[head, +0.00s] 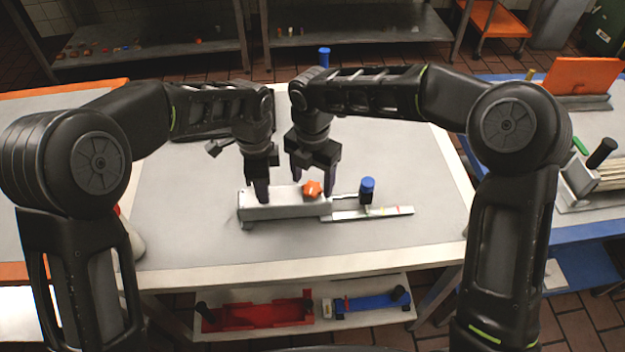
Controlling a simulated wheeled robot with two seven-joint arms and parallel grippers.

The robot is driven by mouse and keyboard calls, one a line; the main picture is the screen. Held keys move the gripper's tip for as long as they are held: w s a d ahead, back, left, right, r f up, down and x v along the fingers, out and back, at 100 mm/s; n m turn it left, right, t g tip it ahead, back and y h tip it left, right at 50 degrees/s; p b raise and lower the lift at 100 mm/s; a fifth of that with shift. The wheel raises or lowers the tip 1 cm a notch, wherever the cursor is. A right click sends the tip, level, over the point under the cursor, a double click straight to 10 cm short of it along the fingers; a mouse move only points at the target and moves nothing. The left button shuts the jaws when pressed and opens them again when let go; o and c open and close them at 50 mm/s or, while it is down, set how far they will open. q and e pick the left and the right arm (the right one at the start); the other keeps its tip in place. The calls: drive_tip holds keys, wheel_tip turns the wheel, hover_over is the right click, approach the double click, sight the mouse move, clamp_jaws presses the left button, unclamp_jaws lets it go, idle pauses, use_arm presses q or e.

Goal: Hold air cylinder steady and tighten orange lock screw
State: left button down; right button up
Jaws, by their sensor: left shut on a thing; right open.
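The air cylinder (285,211) is a grey block-like body lying across the white table, with a rod and a flat rail (375,213) reaching out to its right. The orange lock screw (312,189) sits on top near the body's right end. My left gripper (262,192) points down and is shut on the left part of the air cylinder. My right gripper (311,178) is open, pointing down at the orange lock screw with its fingers around or just beside it. Its fingers partly hide the screw and the back of the body.
A blue knob (367,188) stands on the rod to the right of the body. The white table (200,240) is mostly clear around it. A shelf below holds a red tray (258,315) and a blue part (370,302). A side table at right carries an orange panel (580,75).

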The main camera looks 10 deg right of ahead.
drive_tip(key=shift+f, duration=0.4)
drive_tip(key=shift+c, duration=0.3)
drive_tip(key=c, duration=1.3)
